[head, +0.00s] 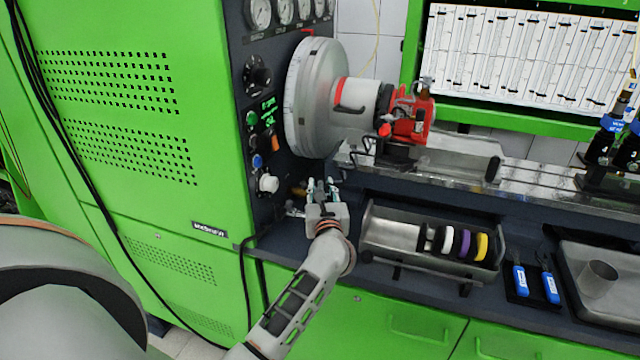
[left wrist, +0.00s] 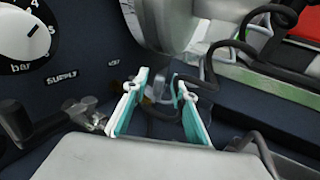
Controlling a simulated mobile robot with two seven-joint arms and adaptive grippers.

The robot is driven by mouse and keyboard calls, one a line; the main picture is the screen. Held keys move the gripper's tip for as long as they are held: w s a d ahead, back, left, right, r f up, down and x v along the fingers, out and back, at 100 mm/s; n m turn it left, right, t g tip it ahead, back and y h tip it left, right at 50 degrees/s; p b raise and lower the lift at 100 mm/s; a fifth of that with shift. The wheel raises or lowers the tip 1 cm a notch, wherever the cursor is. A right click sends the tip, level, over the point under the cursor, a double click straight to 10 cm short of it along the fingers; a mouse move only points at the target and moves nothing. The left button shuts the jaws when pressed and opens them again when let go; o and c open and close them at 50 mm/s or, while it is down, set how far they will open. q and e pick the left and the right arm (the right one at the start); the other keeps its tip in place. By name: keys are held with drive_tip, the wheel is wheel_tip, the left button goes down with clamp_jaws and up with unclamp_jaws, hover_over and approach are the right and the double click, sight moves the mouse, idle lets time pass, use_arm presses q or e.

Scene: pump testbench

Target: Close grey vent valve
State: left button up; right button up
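My left gripper (head: 322,188) is just right of the green test bench's dark control panel, below the large grey round housing. In the left wrist view its two teal-lined fingers (left wrist: 160,98) are apart with a gap between them. A small grey metal valve fitting (head: 293,211) sticks out low on the panel, left of the gripper; a grey fitting also shows in the left wrist view (left wrist: 86,112), outside the left finger. A small brass part (head: 299,190) is close beside the fingers. Which fitting is the vent valve is unclear; the small label is unreadable. My right gripper is not in view.
A white supply knob (left wrist: 27,32) sits on the panel. The large round housing (head: 315,97) overhangs the gripper. A dark hose (left wrist: 168,108) runs behind the fingers. A tray with coloured rings (head: 374,240) stands right of the arm.

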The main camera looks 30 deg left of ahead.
use_arm(q)
drive_tip(key=shift+x, duration=0.95)
drive_tip(key=shift+c, duration=0.4)
clamp_jaws()
